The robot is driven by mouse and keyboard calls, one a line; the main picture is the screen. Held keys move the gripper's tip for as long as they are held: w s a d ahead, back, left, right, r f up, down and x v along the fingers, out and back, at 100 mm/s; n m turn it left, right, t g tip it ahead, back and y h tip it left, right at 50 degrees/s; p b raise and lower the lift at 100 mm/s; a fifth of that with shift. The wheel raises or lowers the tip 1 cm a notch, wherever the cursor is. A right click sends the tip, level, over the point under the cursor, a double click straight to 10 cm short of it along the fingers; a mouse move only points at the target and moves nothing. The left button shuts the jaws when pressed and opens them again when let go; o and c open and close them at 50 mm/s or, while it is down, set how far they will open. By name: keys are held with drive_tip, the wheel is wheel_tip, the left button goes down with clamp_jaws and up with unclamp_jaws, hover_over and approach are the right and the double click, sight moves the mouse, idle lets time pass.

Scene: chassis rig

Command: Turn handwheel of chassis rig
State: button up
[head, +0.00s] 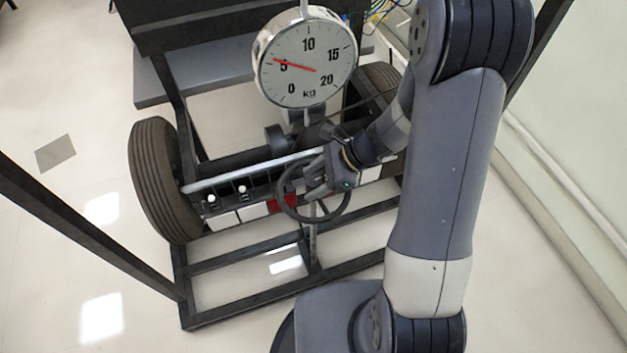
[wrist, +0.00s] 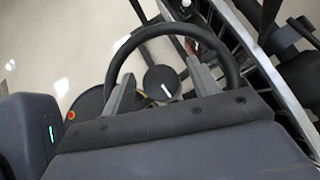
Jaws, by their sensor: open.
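The handwheel (head: 279,190) is a black ring at the front of the chassis rig, below the dial. It also shows in the wrist view as a dark arc (wrist: 130,46) around a round hub (wrist: 160,82) with a white mark. My gripper (head: 313,184) is at the wheel and covers part of its upper right. In the wrist view my gripper (wrist: 159,72) is open, with one finger on each side of the hub. The fingers appear within the ring's outline. I cannot tell whether they touch the rim. The near part of the wheel is hidden by my gripper.
A round kg dial (head: 306,63) hangs above the wheel, its red needle near 5. A tyre (head: 160,180) stands at left, another partly shows behind my arm. A black frame (head: 235,302) surrounds the rig. Clear floor (head: 80,235) lies left; a wall (head: 575,150) stands right.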

drive_tip(key=shift+a+f, duration=0.1)
clamp_jaws()
idle(0.7)
